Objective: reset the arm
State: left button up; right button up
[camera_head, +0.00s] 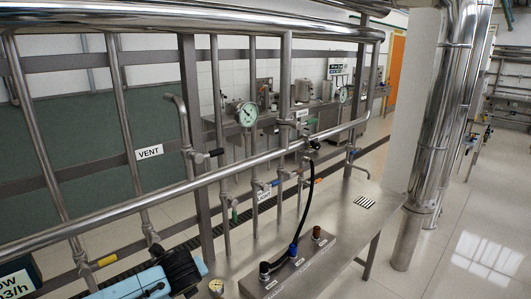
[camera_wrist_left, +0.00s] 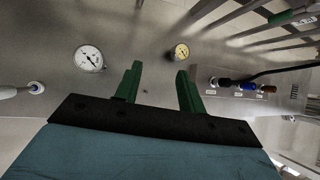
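My left arm comes in at the bottom left of the head view, with a blue link and a black wrist part (camera_head: 180,268). In the left wrist view my left gripper (camera_wrist_left: 157,70) has two green fingers standing apart, with nothing between them. Beyond the fingertips is a grey metal panel with a white-faced gauge (camera_wrist_left: 88,58) to the left and a small yellow gauge (camera_wrist_left: 181,52) to the right. The fingers look clear of both gauges. The fingertips cannot be made out in the head view. My right arm and gripper are not in view.
A metal worktop (camera_head: 340,205) carries a connector box (camera_head: 290,268) with black, blue and brown fittings; a black hose (camera_head: 308,195) rises from it. Steel pipes (camera_head: 250,162) cross above. A large pressure gauge (camera_head: 247,114) hangs behind. Open floor (camera_head: 480,255) lies right.

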pick_arm(q)
jog(key=s+d+f+n+g+h, duration=0.1)
jog(key=s+d+f+n+h, duration=0.1)
jog(key=s+d+n, duration=0.5)
jog(key=s+d+f+n+g+h, duration=0.1)
jog(key=s+d+f+n+h, duration=0.2)
jog(key=s, duration=0.7)
jog(key=s+a+r+n+g+y, duration=0.1)
jog(key=s+a+n, duration=0.3)
jog(key=s+n, duration=0.45)
jog(key=s+a+r+n+y, duration=0.1)
jog(key=s+a+n, duration=0.4)
jog(key=s+n, duration=0.3)
jog(key=s+f+m+g+b, duration=0.25)
jog(key=f+b, duration=0.65)
jog(key=f, duration=2.5)
jog(key=s+a+f+b, duration=0.1)
jog(key=s+f+b, duration=0.2)
jog(key=s+f, duration=0.5)
jog(key=s+a+f+b, duration=0.2)
jog(key=s+f+b, duration=0.2)
jog(key=s+f, duration=0.5)
notch_tip(320, 180, down, 4)
jog(key=shift+f+n, duration=0.25)
jog(key=shift+n, duration=0.15)
